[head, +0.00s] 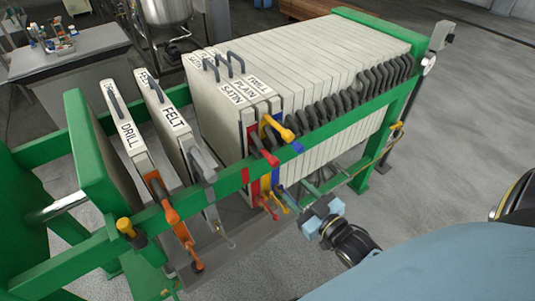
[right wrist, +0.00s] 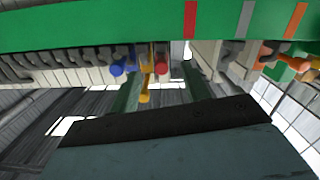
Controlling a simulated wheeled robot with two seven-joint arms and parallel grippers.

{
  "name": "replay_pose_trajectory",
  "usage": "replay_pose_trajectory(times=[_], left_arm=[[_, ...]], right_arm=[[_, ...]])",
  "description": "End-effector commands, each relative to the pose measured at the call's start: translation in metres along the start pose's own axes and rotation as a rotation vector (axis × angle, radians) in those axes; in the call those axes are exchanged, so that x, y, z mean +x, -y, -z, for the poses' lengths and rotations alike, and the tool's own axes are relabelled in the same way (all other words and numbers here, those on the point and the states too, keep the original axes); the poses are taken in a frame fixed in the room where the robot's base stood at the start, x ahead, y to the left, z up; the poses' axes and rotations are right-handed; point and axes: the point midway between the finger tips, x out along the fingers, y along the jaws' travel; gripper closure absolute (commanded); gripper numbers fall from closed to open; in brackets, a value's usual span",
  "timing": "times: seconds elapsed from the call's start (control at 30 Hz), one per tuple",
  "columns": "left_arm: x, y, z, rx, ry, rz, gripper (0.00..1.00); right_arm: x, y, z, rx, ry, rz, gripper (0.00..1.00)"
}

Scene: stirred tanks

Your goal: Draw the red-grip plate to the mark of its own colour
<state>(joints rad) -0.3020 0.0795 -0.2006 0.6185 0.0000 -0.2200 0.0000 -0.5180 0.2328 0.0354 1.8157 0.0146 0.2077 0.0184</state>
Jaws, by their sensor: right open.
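The red-grip plate, labelled SATIN (head: 222,120), stands at the left end of the packed stack, against the PLAIN and TWILL plates. Its upper red grip (head: 265,153) reaches over the green side rail (head: 330,130); in the right wrist view a red grip (right wrist: 161,62) shows below the rail. The red mark (head: 245,176) is on the rail just left of the grip, and also shows in the right wrist view (right wrist: 190,20). My right gripper (head: 302,193) is open, outside and below the rail near the lower grips. Its fingers (right wrist: 163,88) are apart and empty. My left gripper is out of view.
Yellow (head: 278,128) and blue (head: 297,147) grips are close beside the red one. The FELT (head: 175,145) and DRILL (head: 125,150) plates stand apart at the left, with a gap before the stack. Grey (head: 209,194) and orange (right wrist: 296,20) marks are also on the rail.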

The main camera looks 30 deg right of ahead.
Motion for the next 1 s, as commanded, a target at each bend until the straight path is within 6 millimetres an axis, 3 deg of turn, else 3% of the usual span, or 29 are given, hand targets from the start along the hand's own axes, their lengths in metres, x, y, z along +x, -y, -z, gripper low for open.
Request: replay_pose_trajectory(times=[0.03,0.17,0.37,0.7,1.0], left_arm=[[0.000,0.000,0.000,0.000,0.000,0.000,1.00],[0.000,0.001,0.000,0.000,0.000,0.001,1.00],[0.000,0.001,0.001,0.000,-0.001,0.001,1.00],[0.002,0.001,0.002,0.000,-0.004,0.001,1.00],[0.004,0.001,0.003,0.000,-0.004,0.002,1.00]], right_arm=[[0.000,-0.002,0.014,-0.004,-0.032,-0.001,0.53],[0.005,-0.005,0.030,-0.009,-0.072,-0.002,0.53],[0.032,-0.005,0.033,-0.010,-0.076,-0.003,0.53],[0.100,-0.005,0.036,-0.010,-0.073,-0.002,0.53],[0.131,-0.005,0.038,-0.009,-0.070,-0.002,0.53]])
